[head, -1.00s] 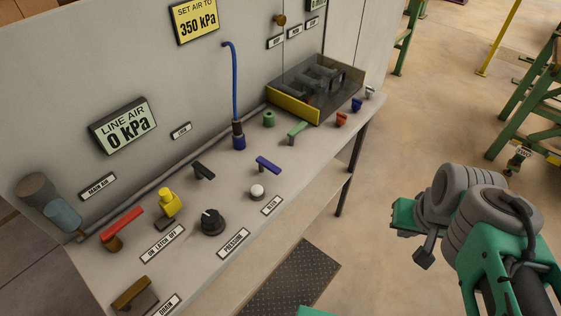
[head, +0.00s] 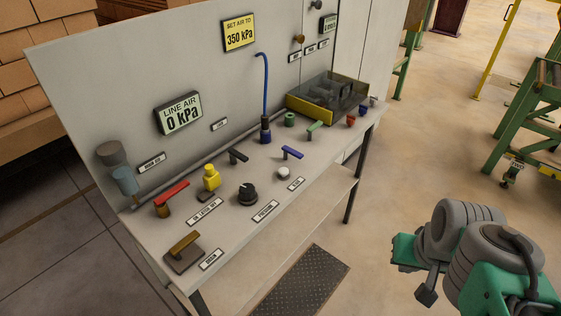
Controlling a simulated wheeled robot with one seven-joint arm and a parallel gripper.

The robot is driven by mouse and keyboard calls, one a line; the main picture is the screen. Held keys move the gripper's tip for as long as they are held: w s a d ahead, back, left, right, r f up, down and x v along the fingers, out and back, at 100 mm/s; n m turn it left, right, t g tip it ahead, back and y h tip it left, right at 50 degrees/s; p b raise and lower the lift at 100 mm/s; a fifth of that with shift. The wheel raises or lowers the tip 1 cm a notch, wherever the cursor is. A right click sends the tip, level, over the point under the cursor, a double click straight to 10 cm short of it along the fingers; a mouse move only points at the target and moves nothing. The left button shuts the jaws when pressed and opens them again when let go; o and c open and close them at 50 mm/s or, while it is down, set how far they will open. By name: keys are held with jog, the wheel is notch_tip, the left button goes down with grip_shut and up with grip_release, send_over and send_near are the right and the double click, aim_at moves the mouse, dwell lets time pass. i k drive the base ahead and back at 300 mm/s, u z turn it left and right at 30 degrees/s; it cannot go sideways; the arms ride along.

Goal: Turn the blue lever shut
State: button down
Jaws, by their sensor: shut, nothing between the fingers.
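The blue lever (head: 293,153) is a short flat handle on the bench top, behind the round white button. It lies slantwise, its right end nearer the bench's front edge. It stands free, with nothing touching it. My gripper (head: 426,294) is at the lower right, out over the floor and well apart from the bench. Its small dark tip looks shut and empty. My folded arm hides part of it.
The bench (head: 226,246) also carries a red lever (head: 171,194), black lever (head: 238,156), green lever (head: 313,129), yellow valve (head: 211,178), black knob (head: 247,193) and white button (head: 283,173). A clear-lidded box (head: 327,98) stands behind. Floor between arm and bench is open.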

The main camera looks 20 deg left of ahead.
aim_at(286, 150)
jog(key=u, duration=0.9)
jog(key=i, duration=1)
jog(key=z, duration=0.05)
jog(key=k, duration=1)
jog(key=z, duration=1.05)
jog(key=i, duration=0.9)
jog(key=u, duration=2.35)
jog(key=i, duration=0.5)
